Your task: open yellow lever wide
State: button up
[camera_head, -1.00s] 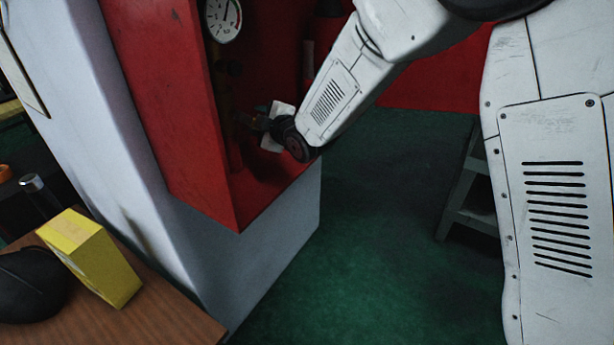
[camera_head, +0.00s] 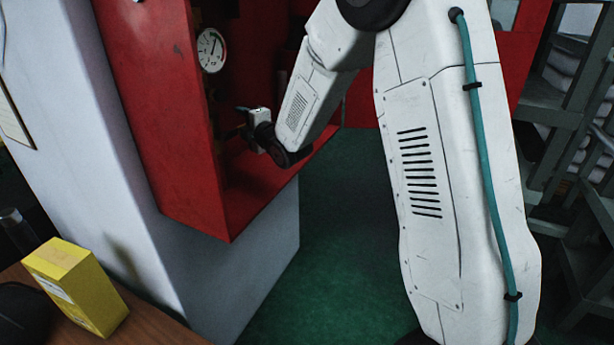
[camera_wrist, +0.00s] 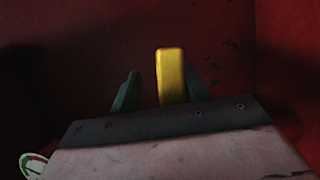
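The yellow lever (camera_wrist: 171,76) shows in the wrist view as an upright yellow bar in front of a dark red wall. My gripper (camera_wrist: 162,82) has its two dark green fingers apart, one on each side of the lever. A gap shows between the left finger and the lever; the right finger is partly hidden behind the lever, so contact there cannot be told. In the head view my gripper (camera_head: 240,128) is inside the red cabinet (camera_head: 165,120), below the gauge. The lever cannot be made out there.
A round pressure gauge (camera_head: 211,50) is inside the cabinet, near its left wall. A yellow box (camera_head: 78,288) stands on the wooden table (camera_head: 165,325) at lower left. A grey shelf rack (camera_head: 560,110) stands at right. Green floor (camera_head: 335,220) is clear below the cabinet.

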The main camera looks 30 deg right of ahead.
jog(key=s+d+m+g+h, duration=0.2)
jog(key=s+m+g, duration=0.4)
jog(key=s, duration=1.1)
jog(key=s+d+r+m+g+h, duration=0.1)
jog(key=s+m+g, duration=0.4)
jog(key=s+m, duration=0.5)
jog(key=s+d+h, duration=0.1)
jog(key=s+d, duration=0.1)
jog(key=s, duration=0.6)
jog(key=shift+d+r+g+h, duration=0.15)
jog(key=shift+r+g+h, duration=0.15)
jog(key=shift+g+h, duration=0.1)
